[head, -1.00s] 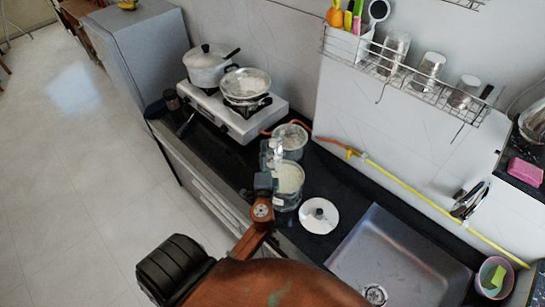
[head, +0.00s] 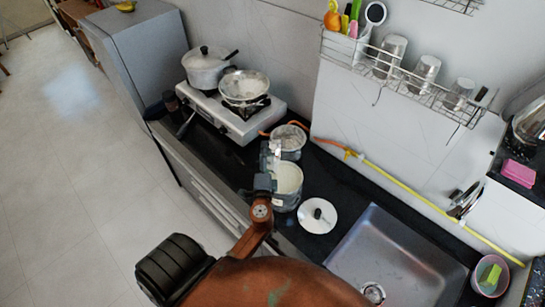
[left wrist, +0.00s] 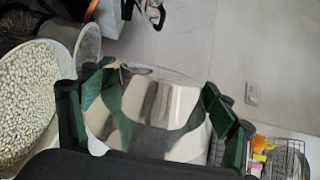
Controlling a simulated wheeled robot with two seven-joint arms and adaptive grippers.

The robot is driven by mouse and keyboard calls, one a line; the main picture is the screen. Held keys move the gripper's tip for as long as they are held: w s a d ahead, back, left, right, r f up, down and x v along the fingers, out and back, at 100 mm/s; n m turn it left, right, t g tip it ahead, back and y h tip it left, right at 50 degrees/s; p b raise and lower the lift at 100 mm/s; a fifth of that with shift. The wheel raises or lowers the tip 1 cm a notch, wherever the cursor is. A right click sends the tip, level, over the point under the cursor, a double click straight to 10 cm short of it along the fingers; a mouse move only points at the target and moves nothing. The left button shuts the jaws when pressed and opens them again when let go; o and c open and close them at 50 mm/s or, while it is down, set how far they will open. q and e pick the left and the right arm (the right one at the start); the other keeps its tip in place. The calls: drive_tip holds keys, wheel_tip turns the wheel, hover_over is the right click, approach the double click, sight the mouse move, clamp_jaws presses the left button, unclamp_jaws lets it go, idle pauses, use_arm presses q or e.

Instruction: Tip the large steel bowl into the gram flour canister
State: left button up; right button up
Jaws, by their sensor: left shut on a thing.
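The near grey canister (head: 289,200) stands on the black counter, open, with pale cream filling; I take it as the gram flour canister. My left gripper (head: 270,163) is at its rim, on the stove side. In the left wrist view the gripper (left wrist: 160,112) is shut on a shiny steel vessel, which I take as the large steel bowl (left wrist: 170,100). Only its mirror-like wall shows; its mouth and contents are hidden. In the head view it is a small bright patch (head: 276,149) between the fingers. My right gripper is not in view.
A second canister (head: 290,136) stands just behind. A white lid (head: 308,222) lies on the counter before the sink (head: 385,255). The stove (head: 232,120) carries a lidded pot (head: 204,72) and a steel pan (head: 245,86). A wire rack (head: 400,75) hangs above.

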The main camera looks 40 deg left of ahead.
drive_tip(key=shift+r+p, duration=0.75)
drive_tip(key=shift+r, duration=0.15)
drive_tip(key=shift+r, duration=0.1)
